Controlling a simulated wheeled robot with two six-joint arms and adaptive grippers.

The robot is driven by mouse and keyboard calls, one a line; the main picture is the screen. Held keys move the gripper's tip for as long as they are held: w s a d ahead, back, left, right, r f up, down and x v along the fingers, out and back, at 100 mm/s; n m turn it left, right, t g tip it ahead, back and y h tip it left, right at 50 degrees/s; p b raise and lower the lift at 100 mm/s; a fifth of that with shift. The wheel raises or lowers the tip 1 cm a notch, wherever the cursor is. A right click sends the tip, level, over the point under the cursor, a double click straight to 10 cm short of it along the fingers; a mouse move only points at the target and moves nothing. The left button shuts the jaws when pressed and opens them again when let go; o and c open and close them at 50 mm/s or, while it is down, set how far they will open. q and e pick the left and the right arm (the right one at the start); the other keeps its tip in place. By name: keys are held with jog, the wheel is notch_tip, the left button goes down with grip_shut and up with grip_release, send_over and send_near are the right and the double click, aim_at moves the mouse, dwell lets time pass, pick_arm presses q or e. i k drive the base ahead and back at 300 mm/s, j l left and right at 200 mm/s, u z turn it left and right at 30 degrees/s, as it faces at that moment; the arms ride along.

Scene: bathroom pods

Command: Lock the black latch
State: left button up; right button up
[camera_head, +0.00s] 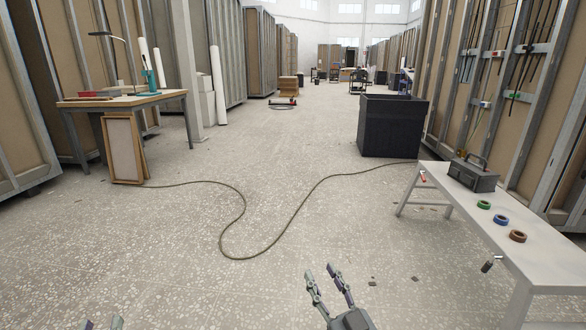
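I cannot make out a black latch anywhere in the head view. Tall pods with tan panels and grey metal frames line both sides of the hall, one on the left (85,45) and one on the right (450,60). My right gripper (320,271) is at the bottom centre, over the bare floor, with its two fingers apart and nothing between them. Only the fingertips of my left gripper (102,324) show at the bottom left edge; they are apart, with nothing seen between them. Neither gripper is near a pod.
A white bench (470,222) with a grey toolbox (473,176) and tape rolls stands at the right. A black bin (391,125) is behind it. A wooden table (122,101) stands at the left. A cable (233,230) winds across the otherwise largely clear floor.

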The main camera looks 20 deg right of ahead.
aim_at(489, 264)
jog(key=i+l+z, duration=0.25)
jog(key=i+z, duration=0.15)
jog(key=i, duration=0.35)
jog(key=i+z, duration=0.4)
jog(key=i, duration=0.3)
jog(key=i+j+z, duration=0.15)
jog(key=i+z, duration=0.25)
jog(key=i, duration=0.35)
jog(key=i+z, duration=0.2)
jog(key=i, duration=0.35)
jog(key=i+z, duration=0.25)
jog(key=i, duration=0.3)
jog(key=i+j+z, duration=0.2)
jog(key=i, duration=0.35)
jog(key=z, duration=3.25)
